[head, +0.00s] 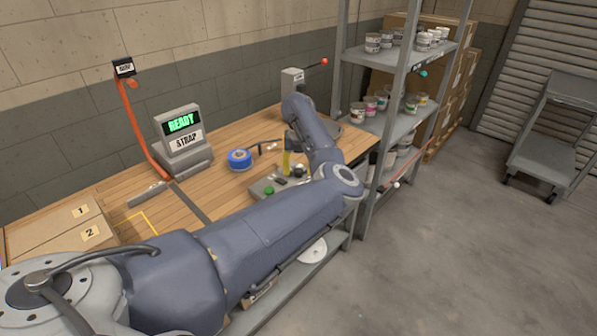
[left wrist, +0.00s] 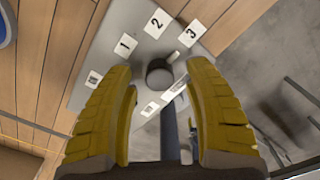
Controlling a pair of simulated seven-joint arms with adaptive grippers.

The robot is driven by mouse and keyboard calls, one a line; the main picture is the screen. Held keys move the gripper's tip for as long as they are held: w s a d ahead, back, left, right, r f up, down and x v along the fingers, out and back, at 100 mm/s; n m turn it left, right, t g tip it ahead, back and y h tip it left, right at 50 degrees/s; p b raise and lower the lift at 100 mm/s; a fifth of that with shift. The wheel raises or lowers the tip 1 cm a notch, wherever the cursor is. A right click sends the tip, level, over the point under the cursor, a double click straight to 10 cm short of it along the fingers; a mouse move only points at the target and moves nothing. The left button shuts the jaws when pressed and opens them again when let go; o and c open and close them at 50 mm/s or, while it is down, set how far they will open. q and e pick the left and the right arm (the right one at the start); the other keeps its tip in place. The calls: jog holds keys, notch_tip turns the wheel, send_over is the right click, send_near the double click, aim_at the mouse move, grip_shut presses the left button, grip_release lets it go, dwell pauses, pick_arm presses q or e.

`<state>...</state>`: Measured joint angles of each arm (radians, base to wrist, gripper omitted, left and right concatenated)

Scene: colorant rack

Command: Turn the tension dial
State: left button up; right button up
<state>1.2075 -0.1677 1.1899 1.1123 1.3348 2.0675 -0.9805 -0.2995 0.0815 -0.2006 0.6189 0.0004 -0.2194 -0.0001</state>
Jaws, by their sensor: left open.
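The tension dial is a dark round knob (left wrist: 158,74) on a grey panel (left wrist: 110,50) in the left wrist view. White labels 1, 2 and 3 curve around its far side, and a small light mark lies beside the knob toward label 3. My left gripper (left wrist: 160,88) is open, its yellow fingers on either side of the knob with gaps visible; contact is not seen. The dial is hard to make out there. My right gripper is not in view.
A strapping unit (head: 183,145) with a READY screen stands at the back of the wooden bench (head: 130,185). Cartons (head: 55,230) lie at the left. A shelf rack (head: 400,125) with paint tubs stands close on the right.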

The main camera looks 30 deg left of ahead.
aim_at(298, 170)
pick_arm(q)
notch_tip(298, 170, up, 11)
dwell(0.5)
dwell(0.3)
